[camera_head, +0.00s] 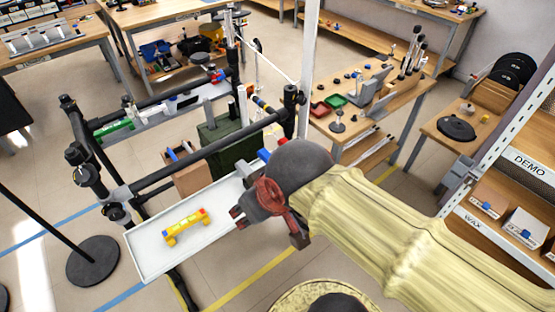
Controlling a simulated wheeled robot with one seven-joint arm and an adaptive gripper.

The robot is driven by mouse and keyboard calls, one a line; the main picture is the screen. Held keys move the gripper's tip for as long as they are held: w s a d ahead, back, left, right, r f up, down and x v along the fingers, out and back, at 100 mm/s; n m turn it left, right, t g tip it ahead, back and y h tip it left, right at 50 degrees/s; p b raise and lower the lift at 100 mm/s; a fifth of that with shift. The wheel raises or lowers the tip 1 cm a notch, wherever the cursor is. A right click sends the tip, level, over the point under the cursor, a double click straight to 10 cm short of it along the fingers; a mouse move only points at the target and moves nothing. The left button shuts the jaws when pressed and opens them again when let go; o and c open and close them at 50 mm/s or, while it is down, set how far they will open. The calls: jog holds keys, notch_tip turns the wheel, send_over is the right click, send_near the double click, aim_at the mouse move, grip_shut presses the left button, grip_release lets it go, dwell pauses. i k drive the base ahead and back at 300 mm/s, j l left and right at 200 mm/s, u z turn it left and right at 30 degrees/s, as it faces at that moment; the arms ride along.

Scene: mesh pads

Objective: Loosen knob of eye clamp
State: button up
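I cannot tell which fitting is the eye clamp. Black clamps with knobs (86,178) sit at the left end of the black horizontal bar (200,160). Another black clamp (291,97) is at the bar's right end, beside the white upright post. My gripper (268,226), dark grey with reddish parts, hangs over the right part of the white tray. Its fingers are spread apart, with nothing seen between them. It is well to the right of the left clamps and below the right clamp. My covered wrist hides what lies behind it.
A black round stand base (93,261) is on the floor at left. A wooden bench (340,125) with small trays and a shelf marked DEMO (530,163) stand at right.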

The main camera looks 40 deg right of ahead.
aim_at(301, 99)
jog(key=z, duration=0.95)
